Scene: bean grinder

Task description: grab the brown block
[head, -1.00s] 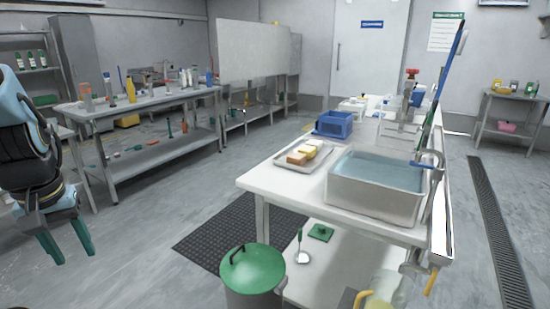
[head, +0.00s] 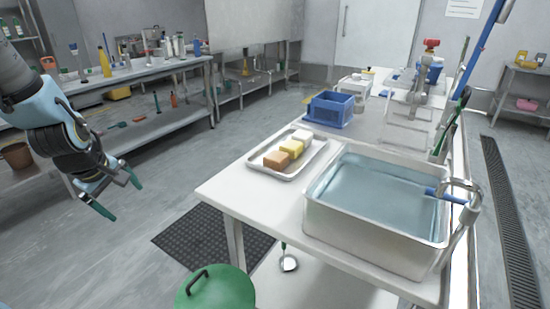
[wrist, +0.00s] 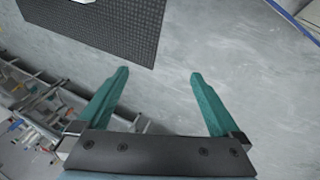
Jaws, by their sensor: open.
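The brown block (head: 276,160) lies at the near end of a row on a metal tray (head: 267,172). A yellow block (head: 291,149) and a white block (head: 302,137) sit behind it in the same row. The tray rests on the white table, left of the water basin. My gripper (head: 118,198) hangs at the left of the head view, over the floor and well apart from the table. In the wrist view its two green fingers (wrist: 158,88) are spread, with only grey floor between them. The blocks do not show in the wrist view.
A metal basin of water (head: 378,200) with a tap stands right of the tray. A blue crate (head: 330,109) is behind the tray. A green-lidded bin (head: 217,292) stands before the white table (head: 240,197). A black floor mat (head: 205,238) lies left of it.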

